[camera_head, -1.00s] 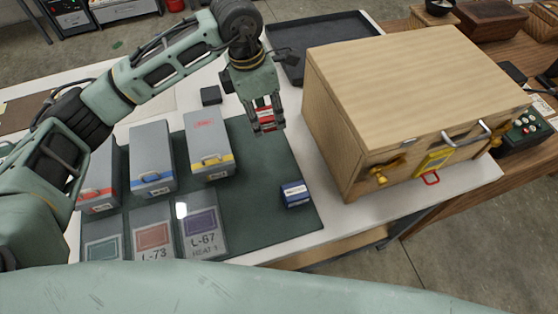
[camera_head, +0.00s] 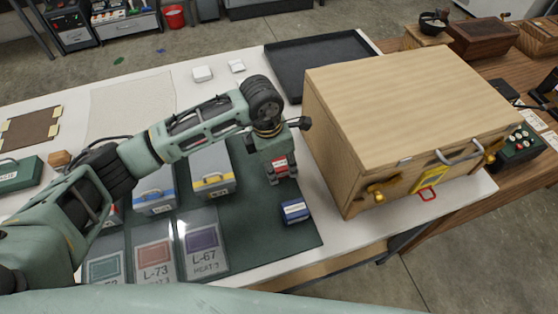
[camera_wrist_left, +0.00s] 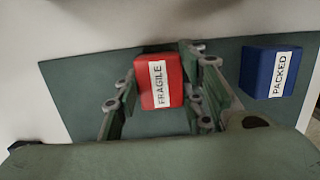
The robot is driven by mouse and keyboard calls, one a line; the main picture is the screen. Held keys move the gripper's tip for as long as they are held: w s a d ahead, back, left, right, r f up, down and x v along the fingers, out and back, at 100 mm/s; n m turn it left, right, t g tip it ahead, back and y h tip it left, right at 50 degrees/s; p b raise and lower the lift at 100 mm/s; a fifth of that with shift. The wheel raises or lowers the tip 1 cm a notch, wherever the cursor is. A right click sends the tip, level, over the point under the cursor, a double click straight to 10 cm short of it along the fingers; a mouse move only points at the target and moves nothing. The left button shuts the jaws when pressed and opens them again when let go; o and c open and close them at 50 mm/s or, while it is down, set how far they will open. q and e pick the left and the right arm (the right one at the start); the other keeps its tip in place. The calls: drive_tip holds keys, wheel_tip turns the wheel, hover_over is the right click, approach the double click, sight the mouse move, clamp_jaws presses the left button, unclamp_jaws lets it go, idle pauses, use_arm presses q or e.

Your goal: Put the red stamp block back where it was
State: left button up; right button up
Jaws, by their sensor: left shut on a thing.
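The red stamp block (camera_head: 281,163), with a white FRAGILE label, is between the fingers of my left gripper (camera_head: 282,178). The left wrist view shows the red block (camera_wrist_left: 160,82) upright in the grip of the gripper (camera_wrist_left: 160,98), over the green mat (camera_wrist_left: 85,85). I cannot tell whether its underside touches the mat. A blue stamp block (camera_head: 295,211) labelled PACKED sits on the mat just in front of the gripper; it also shows at the right in the left wrist view (camera_wrist_left: 268,73). My right gripper is not in view.
A large wooden case (camera_head: 410,110) stands close to the right of my gripper. Grey boxes (camera_head: 212,170) and label cards (camera_head: 203,240) are on the mat to the left. A black tray (camera_head: 315,58) lies behind. Bare mat surrounds the blue block.

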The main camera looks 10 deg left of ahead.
use_arm(q)
drive_tip(key=shift+f, duration=0.15)
drive_tip(key=o, duration=0.9)
drive_tip(key=shift+r, duration=0.3)
drive_tip(key=shift+s+a+r+b, duration=0.2)
drive_tip(key=shift+r+b, duration=0.45)
drive_tip(key=shift+r, duration=1.3)
drive_tip(key=shift+s+a+r+b, duration=0.1)
drive_tip(key=shift+a+r+b, duration=0.4)
drive_tip(key=shift+r, duration=1.45)
drive_tip(key=shift+s+a+r+b, duration=0.1)
drive_tip(key=shift+r+b, duration=0.7)
drive_tip(key=shift+r, duration=1.15)
